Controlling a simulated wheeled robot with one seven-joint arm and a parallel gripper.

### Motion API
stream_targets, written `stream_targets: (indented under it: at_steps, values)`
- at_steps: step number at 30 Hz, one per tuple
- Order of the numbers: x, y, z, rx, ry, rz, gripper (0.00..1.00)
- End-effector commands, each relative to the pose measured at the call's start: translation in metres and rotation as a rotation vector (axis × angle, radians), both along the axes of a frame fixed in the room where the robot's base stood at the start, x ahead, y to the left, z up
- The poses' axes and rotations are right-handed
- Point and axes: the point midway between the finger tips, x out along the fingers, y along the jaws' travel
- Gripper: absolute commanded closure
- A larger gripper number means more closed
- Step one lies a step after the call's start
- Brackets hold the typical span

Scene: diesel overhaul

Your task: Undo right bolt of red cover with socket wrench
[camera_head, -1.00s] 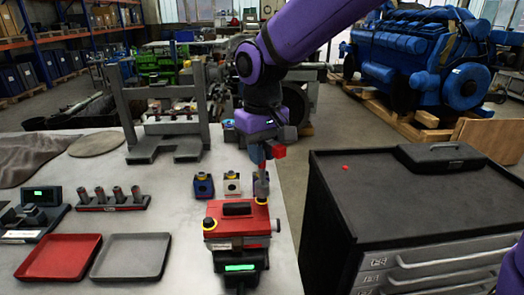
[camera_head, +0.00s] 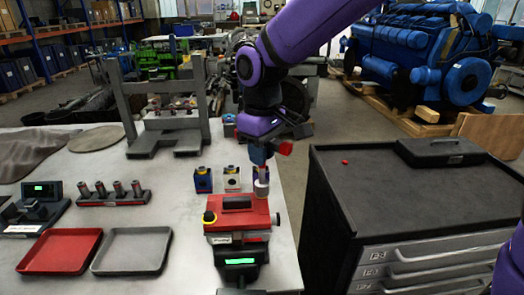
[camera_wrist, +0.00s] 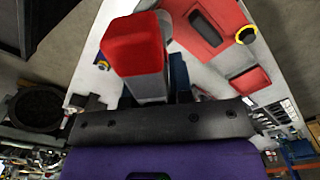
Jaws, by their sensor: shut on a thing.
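Small blue and white blocks (camera_head: 232,180) stand close behind the cover. A red tray (camera_head: 60,270), a grey tray (camera_head: 132,268) and a rack of several sockets (camera_head: 113,200) lie left. A black tool cabinet (camera_head: 400,200) stands right, across a gap.

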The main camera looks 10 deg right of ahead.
Motion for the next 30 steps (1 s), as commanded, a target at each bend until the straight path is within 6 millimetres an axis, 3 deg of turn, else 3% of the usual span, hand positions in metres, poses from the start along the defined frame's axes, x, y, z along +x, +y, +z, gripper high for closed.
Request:
stream_targets:
  at_steps: [30]
  values:
    - [0.0010,0.0001,0.0016,0.001,-0.001,1.200,1.00]
